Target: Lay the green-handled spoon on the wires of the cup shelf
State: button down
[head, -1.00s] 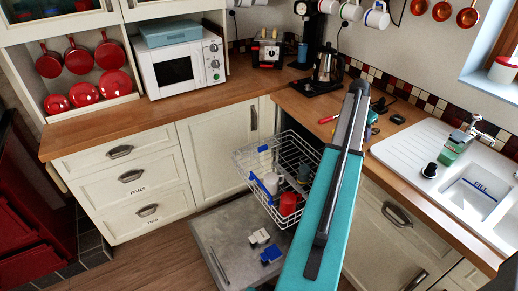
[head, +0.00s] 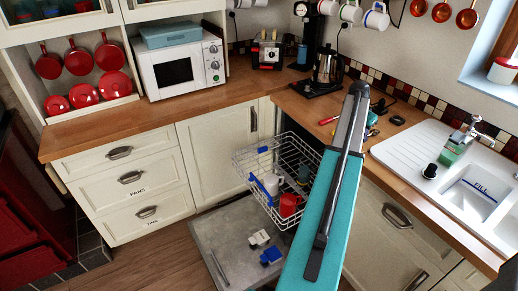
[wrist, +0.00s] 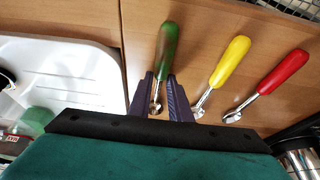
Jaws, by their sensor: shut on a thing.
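The green-handled spoon (wrist: 168,45) shows in the wrist view, its handle pointing away from me over the wooden worktop. My gripper (wrist: 161,80) is shut on the spoon, near the metal end of its handle. The spoon's metal end shows between the fingers. I cannot tell whether the spoon touches the wood. In the head view my arm hides the gripper and most of the spoon. The cup shelf appears to be the pulled-out white wire rack (head: 262,160) of the dishwasher, holding a red cup (head: 291,205) and paler cups.
A yellow-handled utensil (wrist: 230,62) and a red-handled one (wrist: 281,72) lie right of the spoon. The white sink (head: 415,150) is at the right. The open dishwasher door (head: 228,240) lies below the rack. A kettle (head: 327,66) stands at the worktop's back.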

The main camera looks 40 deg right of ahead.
jog(key=shift+r, duration=0.1)
jog(key=shift+r+p, duration=1.1)
jog(key=shift+r, duration=1.3)
